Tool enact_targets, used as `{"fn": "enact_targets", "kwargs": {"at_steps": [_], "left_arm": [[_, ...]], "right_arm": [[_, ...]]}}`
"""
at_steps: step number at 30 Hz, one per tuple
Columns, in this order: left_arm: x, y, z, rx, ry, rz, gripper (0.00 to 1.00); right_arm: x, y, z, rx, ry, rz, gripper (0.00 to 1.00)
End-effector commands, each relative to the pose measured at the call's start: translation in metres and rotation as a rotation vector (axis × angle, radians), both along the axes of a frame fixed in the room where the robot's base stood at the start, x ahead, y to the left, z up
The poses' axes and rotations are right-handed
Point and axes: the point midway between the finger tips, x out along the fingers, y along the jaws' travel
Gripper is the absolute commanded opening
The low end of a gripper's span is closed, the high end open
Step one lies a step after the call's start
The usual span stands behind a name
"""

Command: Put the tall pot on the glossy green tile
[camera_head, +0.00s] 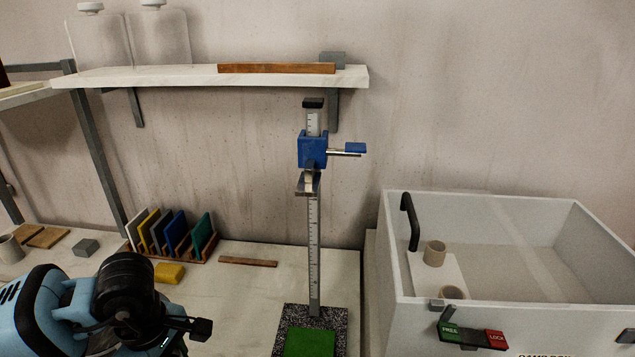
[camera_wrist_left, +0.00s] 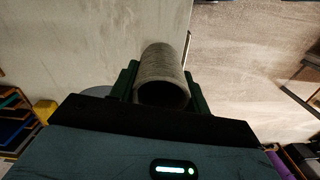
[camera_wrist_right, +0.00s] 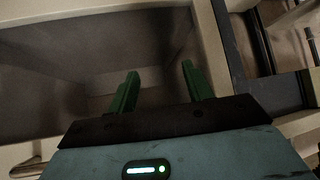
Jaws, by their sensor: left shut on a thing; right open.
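The left wrist view shows a grey-brown hollow cylinder, the tall pot (camera_wrist_left: 165,65), with its open end towards the camera. My left gripper (camera_wrist_left: 160,88) is shut on it, one green finger on each side. In the head view my left arm is at the lower left; the held pot does not show there. A bright green tile (camera_head: 310,343) lies on the speckled base of the measuring stand, cut by the bottom edge. My right gripper (camera_wrist_right: 157,85) is open and empty, its fingers over a grey, box-like recess; it is not in the head view.
The measuring stand (camera_head: 314,230) with its blue slider (camera_head: 312,150) rises behind the tile. A white box (camera_head: 500,310) at right holds short pots (camera_head: 435,253). A tile rack (camera_head: 200,257), yellow block (camera_head: 169,273) and wooden strip (camera_head: 248,262) lie left. A shelf (camera_head: 200,77) hangs above.

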Motion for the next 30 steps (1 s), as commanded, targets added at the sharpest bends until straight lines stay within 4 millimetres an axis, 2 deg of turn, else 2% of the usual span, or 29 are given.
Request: {"fn": "enact_targets", "kwargs": {"at_steps": [21, 30], "left_arm": [[0.023, -0.024, 0.015, 0.012, -0.024, -0.946, 0.23], [0.031, -0.032, 0.021, 0.02, -0.028, -1.262, 0.23]], "right_arm": [[0.0, 0.0, 0.0, 0.0, -0.001, 0.0, 0.5], [0.0, 0.0, 0.001, 0.0, -0.001, 0.0, 0.5]]}}
